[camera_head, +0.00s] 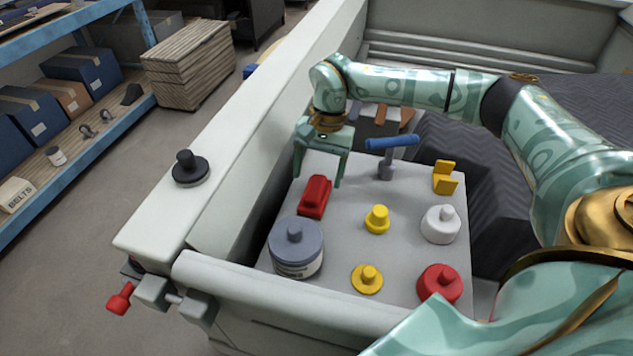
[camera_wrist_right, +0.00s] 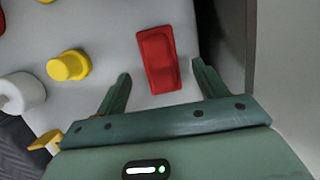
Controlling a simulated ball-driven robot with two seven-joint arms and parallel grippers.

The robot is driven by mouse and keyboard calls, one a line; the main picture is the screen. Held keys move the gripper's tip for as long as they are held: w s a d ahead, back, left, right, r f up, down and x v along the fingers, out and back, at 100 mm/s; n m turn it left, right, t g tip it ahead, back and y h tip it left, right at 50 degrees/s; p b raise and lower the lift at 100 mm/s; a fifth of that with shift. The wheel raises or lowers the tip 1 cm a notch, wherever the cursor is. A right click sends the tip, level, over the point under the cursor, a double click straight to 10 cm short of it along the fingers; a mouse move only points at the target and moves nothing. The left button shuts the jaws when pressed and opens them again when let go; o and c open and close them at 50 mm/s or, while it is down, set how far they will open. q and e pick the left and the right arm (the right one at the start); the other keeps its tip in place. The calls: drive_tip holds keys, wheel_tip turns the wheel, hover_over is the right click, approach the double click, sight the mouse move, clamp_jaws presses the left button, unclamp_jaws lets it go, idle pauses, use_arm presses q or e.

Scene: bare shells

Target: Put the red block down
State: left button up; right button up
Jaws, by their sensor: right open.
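The red block (camera_head: 315,198) lies on the light grey surface (camera_head: 340,240), near its left edge. It also shows in the wrist view (camera_wrist_right: 158,60), lying flat with a raised top part. My right gripper (camera_head: 317,182) is open just behind the block, with its fingers pointing down. In the wrist view its two fingers (camera_wrist_right: 161,68) stand apart on either side of the block's near end, with a gap on each side. Nothing is held between them. Whether the fingertips touch the surface cannot be told. My left gripper is not in view.
A blue-handled tool (camera_head: 391,142), a yellow bracket (camera_head: 445,178), a yellow knob (camera_head: 377,219), a white knobbed piece (camera_head: 441,224), a red knobbed piece (camera_head: 439,284), a yellow disc (camera_head: 367,279) and a grey-lidded tin (camera_head: 296,248) share the surface. A wall (camera_head: 240,190) rises on the left.

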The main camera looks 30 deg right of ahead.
drive_tip(key=s+v, duration=0.1)
drive_tip(key=v, duration=0.7)
drive_tip(key=shift+w+p, duration=0.45)
drive_tip(key=shift+r, duration=0.1)
